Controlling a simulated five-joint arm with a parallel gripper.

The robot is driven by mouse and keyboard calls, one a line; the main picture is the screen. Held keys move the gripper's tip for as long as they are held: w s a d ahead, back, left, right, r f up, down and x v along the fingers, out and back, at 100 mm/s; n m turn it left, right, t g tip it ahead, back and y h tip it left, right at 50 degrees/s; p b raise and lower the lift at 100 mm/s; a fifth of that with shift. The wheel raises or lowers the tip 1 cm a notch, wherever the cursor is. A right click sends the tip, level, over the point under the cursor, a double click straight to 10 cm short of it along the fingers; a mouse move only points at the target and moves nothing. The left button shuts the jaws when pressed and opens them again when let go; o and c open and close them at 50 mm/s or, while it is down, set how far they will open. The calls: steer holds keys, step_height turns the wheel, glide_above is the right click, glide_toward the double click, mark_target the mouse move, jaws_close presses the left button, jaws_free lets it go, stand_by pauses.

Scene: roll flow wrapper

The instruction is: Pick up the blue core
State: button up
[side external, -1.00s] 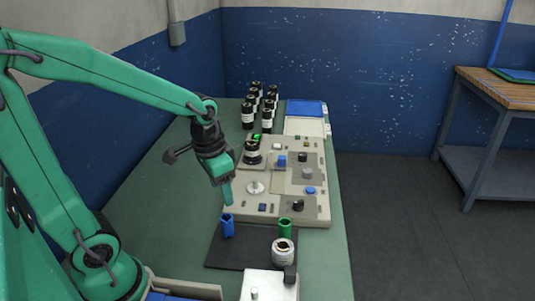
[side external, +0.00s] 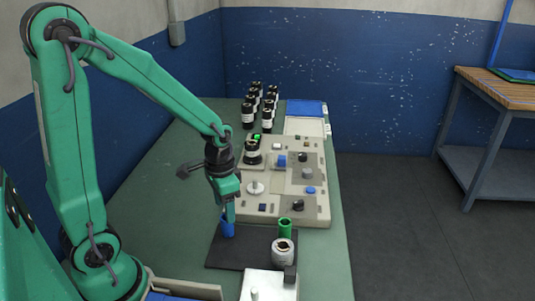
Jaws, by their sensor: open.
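The blue core (side external: 226,230) stands upright on the black mat (side external: 224,256), near its back left part. My gripper (side external: 231,214) is open and points down right at the top of the blue core. Its fingers overlap the core's upper part in the picture. I cannot tell whether they are around the core, in it or just in front of it.
A green core (side external: 285,228) and a white-and-black roll (side external: 282,251) stand on the right of the mat. The beige control panel (side external: 318,208) with knobs and buttons lies behind. Several black bottles (side external: 248,116) stand further back. A white block (side external: 268,287) is in front.

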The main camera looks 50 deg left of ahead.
mark_target(227, 225)
steer(key=shift+f, duration=0.3)
steer(key=shift+w+f, duration=0.1)
steer(key=shift+f, duration=2.4)
steer(key=c, duration=1)
